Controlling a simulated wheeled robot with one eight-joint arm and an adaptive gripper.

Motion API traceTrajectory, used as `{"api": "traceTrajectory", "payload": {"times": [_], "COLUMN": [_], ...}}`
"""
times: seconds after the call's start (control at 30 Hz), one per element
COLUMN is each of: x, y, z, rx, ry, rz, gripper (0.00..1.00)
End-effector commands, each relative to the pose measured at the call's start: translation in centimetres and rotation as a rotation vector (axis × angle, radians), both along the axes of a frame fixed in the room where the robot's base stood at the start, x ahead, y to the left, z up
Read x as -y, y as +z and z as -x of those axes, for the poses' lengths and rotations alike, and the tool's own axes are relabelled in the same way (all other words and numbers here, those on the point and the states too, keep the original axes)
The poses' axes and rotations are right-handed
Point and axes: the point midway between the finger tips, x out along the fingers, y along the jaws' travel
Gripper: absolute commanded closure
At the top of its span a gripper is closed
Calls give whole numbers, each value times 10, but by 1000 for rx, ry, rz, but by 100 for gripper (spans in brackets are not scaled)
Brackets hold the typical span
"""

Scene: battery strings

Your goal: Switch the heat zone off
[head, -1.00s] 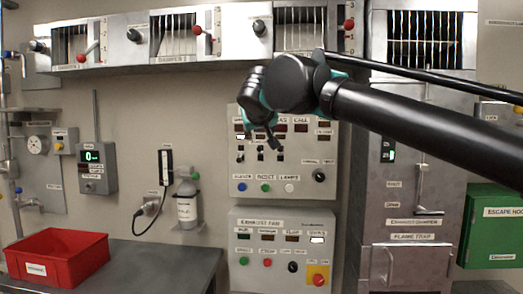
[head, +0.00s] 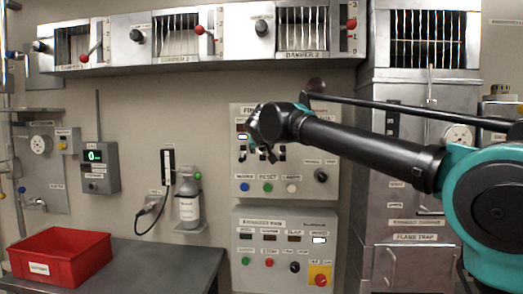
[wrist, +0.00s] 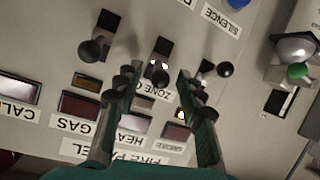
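The grey fire panel (head: 300,170) is on the back wall in the head view. It appears upside down in the wrist view (wrist: 250,100), with smoke, heat, gas and call labels. Three black toggle switches show in the wrist view: left (wrist: 95,45), middle (wrist: 161,58) and right (wrist: 222,70). A partly hidden zone label (wrist: 150,91) lies beside the middle one. The heat label (wrist: 131,139) is between the fingers. My gripper (wrist: 155,82) is open, its fingertips on either side of the middle switch; contact cannot be told. In the head view my gripper (head: 270,156) partly covers the switches.
A blue button (wrist: 228,5) and a silver and green bottle (wrist: 295,58) show in the wrist view. Below the fire panel is the exhaust fan panel (head: 285,225). A red bin (head: 60,255) stands on the grey bench (head: 165,265). Damper boxes (head: 180,38) hang above.

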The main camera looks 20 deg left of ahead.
Motion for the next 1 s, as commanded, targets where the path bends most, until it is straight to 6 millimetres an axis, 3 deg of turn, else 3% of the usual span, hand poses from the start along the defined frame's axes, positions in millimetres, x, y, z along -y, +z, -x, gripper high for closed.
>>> {"api": "traceTrajectory", "payload": {"times": [0.4, 0.73, 1.0], "x": [-3, -3, -3], "y": [-4, -4, -4], "z": [-8, -8, -7], "rx": [0, 0, 8], "ry": [0, 0, 0], "rz": [-1, -1, -2], "gripper": [61, 100, 100]}}
